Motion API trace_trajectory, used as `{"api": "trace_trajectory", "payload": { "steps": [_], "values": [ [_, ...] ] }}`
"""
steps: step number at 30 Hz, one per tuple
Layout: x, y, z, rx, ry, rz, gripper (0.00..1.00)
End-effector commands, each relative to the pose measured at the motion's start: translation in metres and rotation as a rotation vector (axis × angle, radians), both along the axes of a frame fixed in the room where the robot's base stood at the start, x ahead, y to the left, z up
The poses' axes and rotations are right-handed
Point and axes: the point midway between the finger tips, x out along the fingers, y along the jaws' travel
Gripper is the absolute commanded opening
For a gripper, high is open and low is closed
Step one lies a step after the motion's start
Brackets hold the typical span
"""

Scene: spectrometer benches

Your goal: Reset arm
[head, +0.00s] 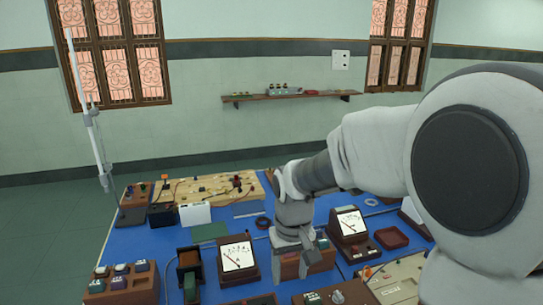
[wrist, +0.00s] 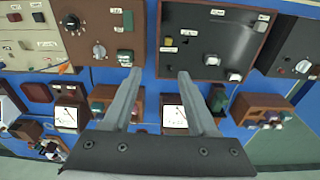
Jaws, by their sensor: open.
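My arm reaches in from the right in the head view. My gripper (head: 297,262) hangs down over the blue bench (head: 133,233), in front of a brown terminal box. In the wrist view, the two grey fingers of my gripper (wrist: 160,75) are spread apart with nothing between them, so it is open and empty. Below the fingers lie the blue bench top and several instrument boxes. I cannot tell from these views how high the fingertips are above the bench.
Analog meters (head: 237,258) and (head: 349,224) stand on either side of my gripper. A wooden circuit board (head: 215,187) lies at the back, a red tray (head: 391,237) at right. A tall lamp stand (head: 97,145) is at left. A wall shelf (head: 300,97) is beyond the bench.

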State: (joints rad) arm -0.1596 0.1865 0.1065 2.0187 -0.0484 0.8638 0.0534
Motion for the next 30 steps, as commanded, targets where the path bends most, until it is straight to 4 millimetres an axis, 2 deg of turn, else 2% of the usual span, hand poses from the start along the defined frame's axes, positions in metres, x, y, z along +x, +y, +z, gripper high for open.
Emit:
{"api": "trace_trajectory", "payload": {
  "steps": [1,3,12,21,25,30],
  "values": [
    [-0.008,-0.01,0.016,0.003,-0.031,-0.017,0.59],
    [-0.019,-0.02,0.033,0.005,-0.066,-0.035,0.59],
    [-0.078,-0.061,0.086,0.021,-0.207,-0.117,0.59],
    [-0.14,-0.09,0.11,0.047,-0.342,-0.196,0.59],
    [-0.159,-0.096,0.112,0.057,-0.385,-0.218,0.59],
    [-0.171,-0.1,0.112,0.064,-0.411,-0.232,0.59]
  ]
}}
